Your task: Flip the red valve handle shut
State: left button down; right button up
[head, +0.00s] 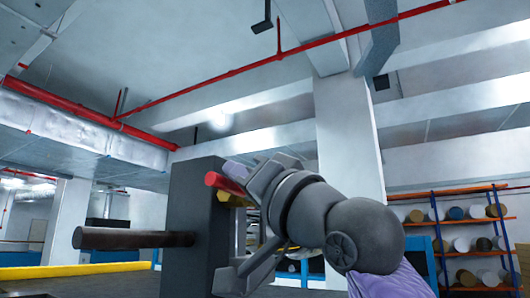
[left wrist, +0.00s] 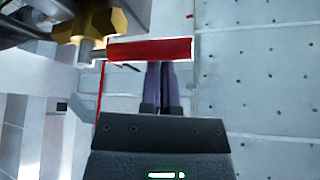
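The red valve handle (head: 225,183) is a short bar on a brass valve body (head: 236,200) beside a dark grey block. In the left wrist view the handle (left wrist: 150,49) lies crosswise, with the brass body (left wrist: 90,20) at its left end. My left gripper (head: 238,170) is at the handle in the head view. In the left wrist view its two purple fingers (left wrist: 162,75) lie close together, shut, with nothing seen between them. The handle hides their tips, so I cannot tell whether they touch it. My right gripper is not clearly in view.
A dark grey block (head: 190,225) stands close to the handle, with a dark round bar (head: 130,238) sticking out to the left. An orange and blue rack with rolls (head: 455,245) stands at the back right. A yellow rail (head: 75,270) runs at the lower left.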

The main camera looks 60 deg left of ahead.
pick_arm(q)
jog(key=shift+f, duration=0.25)
pick_arm(e)
jog(key=shift+a+f, duration=0.1)
jog(key=shift+f, duration=0.1)
jog(key=shift+a, duration=0.3)
pick_arm(q)
jog(key=b+v, duration=0.3)
jog(key=v, duration=0.7)
pick_arm(e)
jog(key=f, duration=0.1)
jog(key=d+f, duration=0.1)
jog(key=shift+s+f, duration=0.15)
jog(key=shift+f, duration=0.15)
jog(key=shift+a, duration=0.2)
